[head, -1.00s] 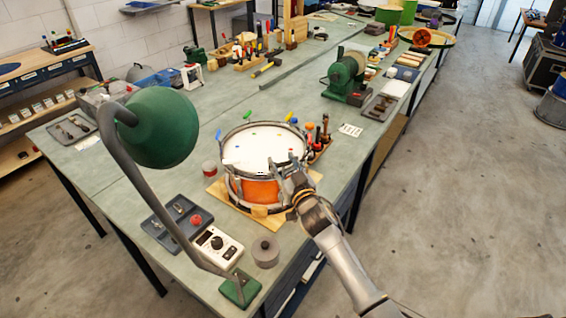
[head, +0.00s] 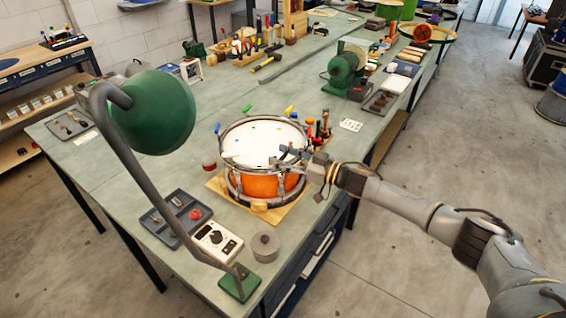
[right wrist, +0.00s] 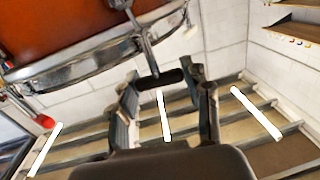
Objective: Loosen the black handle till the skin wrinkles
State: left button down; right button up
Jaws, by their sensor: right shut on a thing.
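The snare drum has an orange shell (head: 262,186), metal hoops and a white skin (head: 258,140) with small coloured dots near its edge. It sits upright on a wooden board (head: 287,212). The skin looks smooth at this size; I cannot make out wrinkles. My right gripper (head: 290,157) is at the drum's right front rim. In the right wrist view, the black handle (right wrist: 160,78) is a short crossbar on a metal rod, beside the orange shell. My right gripper's fingers (right wrist: 163,92) are shut on it. My left gripper is not in view.
Blue (head: 217,128), green (head: 247,108) and yellow (head: 289,110) handles stand around the rim. A green lamp (head: 155,112) leans over the left bench. A tool rack (head: 322,134) stands close behind the drum's right side. A grey cylinder (head: 265,245) and a meter box (head: 216,241) stand in front.

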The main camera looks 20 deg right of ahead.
jog(key=shift+n+g+y+b, duration=0.8)
jog(key=shift+g+b, duration=0.05)
jog(key=shift+g, duration=0.15)
jog(key=shift+r, duration=0.1)
jog(key=o, duration=1.2)
jog(key=shift+d, duration=0.1)
jog(key=v, duration=1.1)
jog(key=shift+s+d, duration=0.25)
jog(key=shift+d, duration=0.05)
